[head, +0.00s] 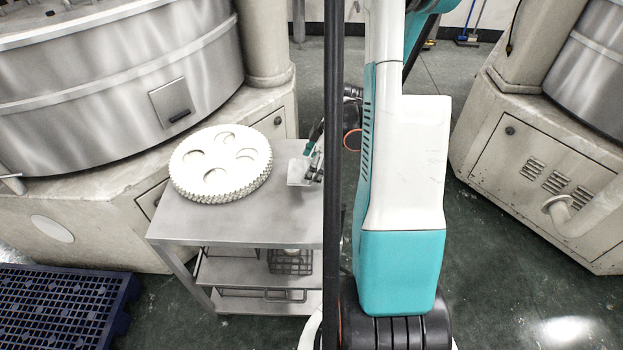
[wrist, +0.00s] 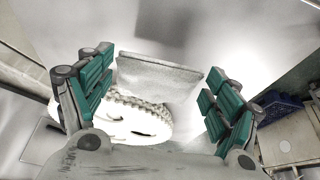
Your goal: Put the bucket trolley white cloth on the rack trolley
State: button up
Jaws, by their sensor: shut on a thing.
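A white cloth (wrist: 160,78), folded flat, sits between the finger pads of my gripper (wrist: 158,98) in the wrist view. In the head view my gripper (head: 314,168) is over the right part of a steel trolley's top (head: 255,222), with the cloth (head: 298,173) at its fingertips. My gripper is shut on the cloth. The gap between cloth and trolley top is hard to judge. The trolley has a wire rack (head: 290,262) on a lower shelf. No bucket is visible.
A white toothed disc with round holes (head: 221,163) lies on the trolley top, left of the cloth. Large machines stand behind at left (head: 120,80) and at right (head: 540,150). A blue pallet (head: 60,305) lies at lower left. The trolley top's front part is bare.

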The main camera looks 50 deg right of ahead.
jog(key=shift+f+b, duration=0.7)
jog(key=shift+f, duration=1.55)
jog(key=shift+f, duration=0.1)
jog(key=o, duration=0.9)
jog(key=shift+o, duration=0.2)
jog(key=p+v, duration=0.4)
jog(key=v, duration=0.8)
